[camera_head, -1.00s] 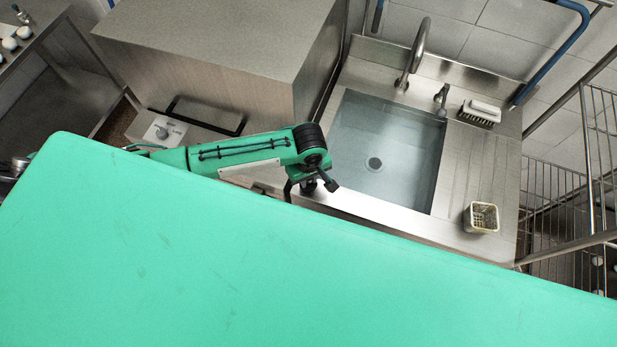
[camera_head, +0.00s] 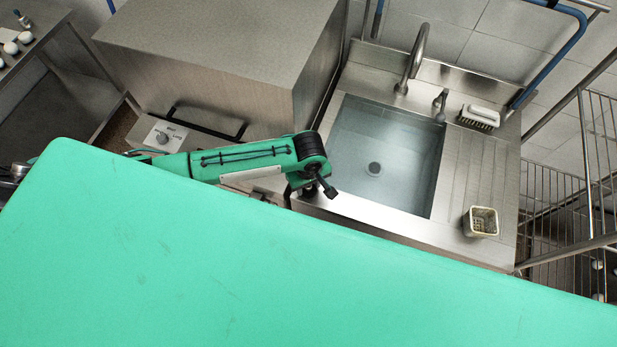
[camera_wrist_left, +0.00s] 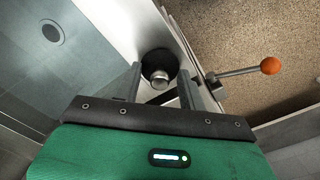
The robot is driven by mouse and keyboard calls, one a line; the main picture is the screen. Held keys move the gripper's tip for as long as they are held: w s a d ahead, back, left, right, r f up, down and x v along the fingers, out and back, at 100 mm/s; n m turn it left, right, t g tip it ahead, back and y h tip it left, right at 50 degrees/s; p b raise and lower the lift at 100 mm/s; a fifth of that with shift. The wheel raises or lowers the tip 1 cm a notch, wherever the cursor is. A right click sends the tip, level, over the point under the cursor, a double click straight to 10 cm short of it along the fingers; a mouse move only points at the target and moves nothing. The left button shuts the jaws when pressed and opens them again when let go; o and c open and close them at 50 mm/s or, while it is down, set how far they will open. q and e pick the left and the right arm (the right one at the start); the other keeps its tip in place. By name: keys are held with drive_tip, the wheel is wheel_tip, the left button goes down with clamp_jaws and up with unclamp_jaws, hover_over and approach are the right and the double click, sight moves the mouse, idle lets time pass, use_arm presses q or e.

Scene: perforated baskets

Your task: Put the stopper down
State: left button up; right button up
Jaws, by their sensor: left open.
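The stopper (camera_wrist_left: 160,64) looks like a dark round piece with a shiny metal knob. In the left wrist view it rests on the steel front rim of the sink (camera_wrist_left: 118,20), between my finger tips. My left gripper (camera_wrist_left: 160,78) is open, with one finger on each side of the stopper; I cannot tell whether either touches it. In the head view my left gripper (camera_head: 307,187) is over the sink's front left corner, and its wrist largely hides the stopper. The sink drain (camera_head: 374,168) is uncovered. My right gripper is in neither view.
A lever with an orange ball (camera_wrist_left: 270,66) sticks out beside the rim. A steel-topped cabinet (camera_head: 215,50) stands left of the sink. The faucet (camera_head: 416,55), a brush (camera_head: 480,116) and a small perforated basket (camera_head: 481,222) are around the basin. The basin is empty.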

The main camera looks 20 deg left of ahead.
use_arm(q)
wheel_tip(320, 180, up, 12)
drive_tip(key=b, duration=0.2)
idle(0.6)
drive_tip(key=shift+s+f, duration=0.1)
